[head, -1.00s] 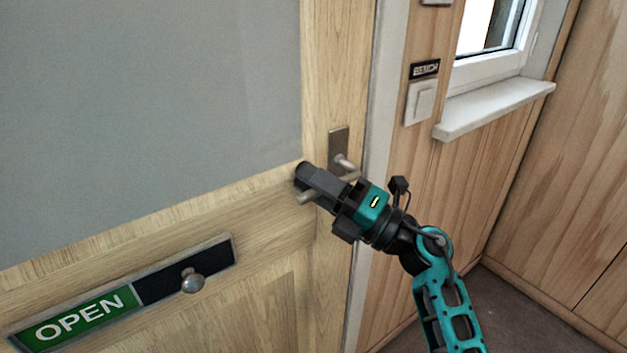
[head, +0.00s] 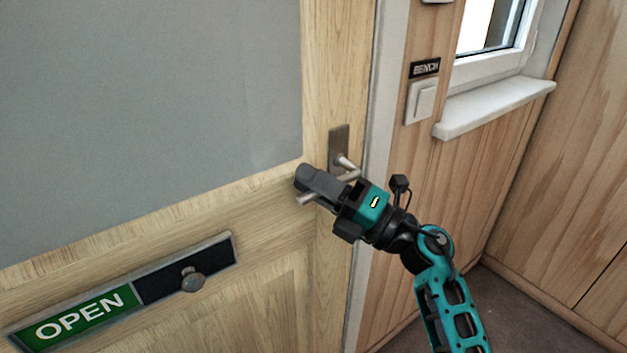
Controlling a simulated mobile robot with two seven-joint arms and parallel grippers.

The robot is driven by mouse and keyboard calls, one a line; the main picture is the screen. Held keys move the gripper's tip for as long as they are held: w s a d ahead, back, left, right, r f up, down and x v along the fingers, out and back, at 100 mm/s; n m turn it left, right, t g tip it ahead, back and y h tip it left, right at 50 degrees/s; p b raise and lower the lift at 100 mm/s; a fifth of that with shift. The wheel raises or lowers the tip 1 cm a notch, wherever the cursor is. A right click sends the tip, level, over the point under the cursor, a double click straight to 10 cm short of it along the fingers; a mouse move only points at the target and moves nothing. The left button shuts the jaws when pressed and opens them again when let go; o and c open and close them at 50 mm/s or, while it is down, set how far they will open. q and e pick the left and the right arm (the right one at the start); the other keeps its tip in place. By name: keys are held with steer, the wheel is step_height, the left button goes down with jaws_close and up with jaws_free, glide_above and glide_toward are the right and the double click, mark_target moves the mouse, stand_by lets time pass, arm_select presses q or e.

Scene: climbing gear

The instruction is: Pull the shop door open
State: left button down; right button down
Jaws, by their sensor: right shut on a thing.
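The shop door (head: 273,220) is pale wood with a large grey panel in its upper part. It looks closed against the white frame on its right. Its metal lever handle (head: 343,162) sits on a dark backplate near the door's right edge. My right gripper (head: 308,188) is shut on the handle's lever, whose free end shows to the left below the jaws. The gripper hides the middle of the lever. My left gripper is out of view.
An OPEN sign slider (head: 150,285) with a round knob is on the door at lower left. Right of the frame are a light switch (head: 420,102) under a BENCH label, a white window sill (head: 495,108) and a wood-panelled wall. Dark floor shows at lower right.

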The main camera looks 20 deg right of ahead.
mark_target(292, 199)
step_height(292, 199, down, 2)
steer(key=n+g, duration=0.1)
steer(key=n, duration=0.2)
steer(key=shift+d+f+n+g+h, duration=0.1)
steer(key=shift+f+n+g+h, duration=0.05)
steer(key=shift+n+g+h, duration=0.2)
steer(key=shift+w+d+f+n+g+h, duration=0.15)
steer(key=shift+d+f+n+g+h, duration=0.15)
steer(key=shift+f+n+g, duration=0.5)
steer(key=shift+w+d+f+n+g+h, duration=0.1)
steer(key=shift+d+f+n+g+h, duration=0.3)
steer(key=shift+n, duration=0.75)
steer(key=shift+a+f, duration=0.15)
